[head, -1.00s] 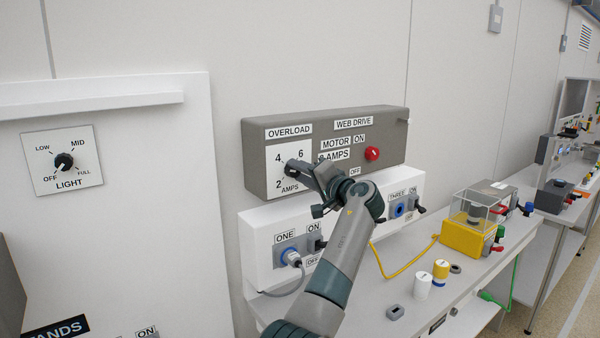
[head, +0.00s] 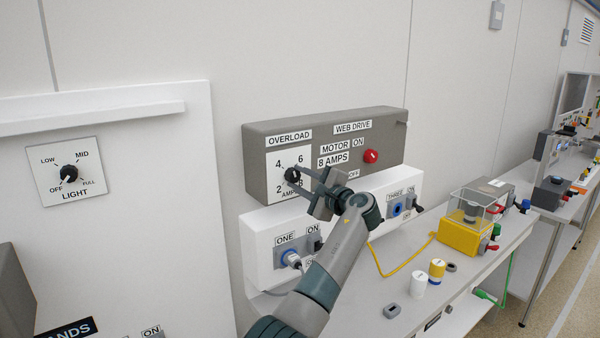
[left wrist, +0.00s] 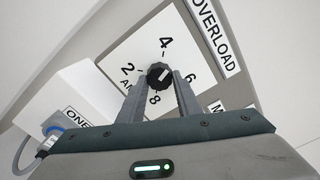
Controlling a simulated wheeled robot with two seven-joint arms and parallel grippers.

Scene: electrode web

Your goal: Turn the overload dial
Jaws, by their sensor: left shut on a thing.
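The overload dial (head: 292,175) is a black knob on a white plate marked 2, 4, 6 and 8 AMPS, on the front of the grey WEB DRIVE box (head: 385,155). In the left wrist view the dial (left wrist: 159,75) shows between my fingertips, and its white mark points up and right, between 4 and 6. My left gripper (head: 302,181) reaches the dial from the right. In the left wrist view my left gripper (left wrist: 159,85) is shut on the dial's sides. My right gripper is not in view.
A red knob (head: 371,156) is right of the overload plate. A white socket panel (head: 262,240) is below. A LIGHT dial (head: 69,174) is on the left wall. A yellow clear-topped box (head: 461,236) and small cylinders (head: 419,285) stand on the bench at right.

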